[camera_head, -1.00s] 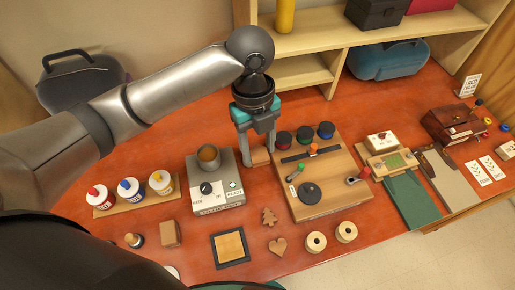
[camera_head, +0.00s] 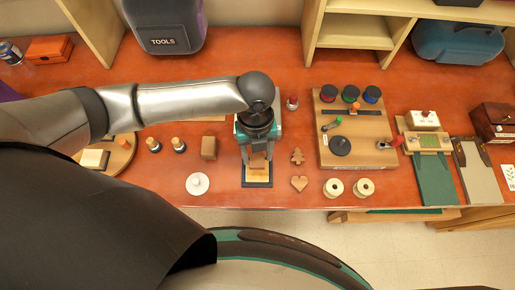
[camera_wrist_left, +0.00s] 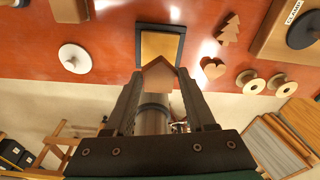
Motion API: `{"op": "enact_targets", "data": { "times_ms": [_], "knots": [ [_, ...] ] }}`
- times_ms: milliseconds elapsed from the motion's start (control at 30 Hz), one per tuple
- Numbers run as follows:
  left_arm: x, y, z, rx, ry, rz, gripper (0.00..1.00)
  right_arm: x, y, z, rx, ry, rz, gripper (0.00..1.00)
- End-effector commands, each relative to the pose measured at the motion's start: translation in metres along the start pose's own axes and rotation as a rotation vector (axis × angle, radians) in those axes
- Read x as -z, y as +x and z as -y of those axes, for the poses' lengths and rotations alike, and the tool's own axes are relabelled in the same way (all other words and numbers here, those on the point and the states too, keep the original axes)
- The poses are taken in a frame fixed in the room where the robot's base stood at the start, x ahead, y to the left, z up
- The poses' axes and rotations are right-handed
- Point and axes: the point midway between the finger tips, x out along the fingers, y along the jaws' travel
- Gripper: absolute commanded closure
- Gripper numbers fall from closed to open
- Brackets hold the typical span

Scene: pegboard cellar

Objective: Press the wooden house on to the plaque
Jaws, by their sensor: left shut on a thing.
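My left gripper (camera_head: 258,158) is pointing down over the plaque and is shut on the wooden house. In the left wrist view the brown, peaked house (camera_wrist_left: 157,78) sits between the two dark fingers (camera_wrist_left: 157,95). The plaque (camera_head: 257,184) is a dark square frame with a light wood face, lying near the table's front edge. It also shows in the left wrist view (camera_wrist_left: 160,45), just beyond the house's peak, which overlaps its lower edge. I cannot tell whether house and plaque touch. The right gripper is out of view.
A wooden tree (camera_head: 297,156) and heart (camera_head: 299,183) lie just right of the plaque, with two spools (camera_head: 364,187) further right. A wooden block (camera_head: 208,148) and a white round knob (camera_head: 198,184) are to the left. The table's front edge is close.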

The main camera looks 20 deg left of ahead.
Motion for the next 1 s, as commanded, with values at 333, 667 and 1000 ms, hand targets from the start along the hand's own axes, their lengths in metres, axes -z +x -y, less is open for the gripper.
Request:
{"op": "enact_targets", "data": {
  "times_ms": [333,667,1000],
  "knots": [
    [-0.004,0.032,0.000,0.001,-0.001,0.000,0.96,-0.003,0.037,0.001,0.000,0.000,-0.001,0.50],
    [-0.006,0.054,0.000,0.000,-0.002,-0.001,0.96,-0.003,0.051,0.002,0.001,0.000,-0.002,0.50],
    [-0.006,0.055,0.000,0.001,-0.002,-0.001,0.96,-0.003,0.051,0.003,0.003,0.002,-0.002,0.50]
  ]
}}
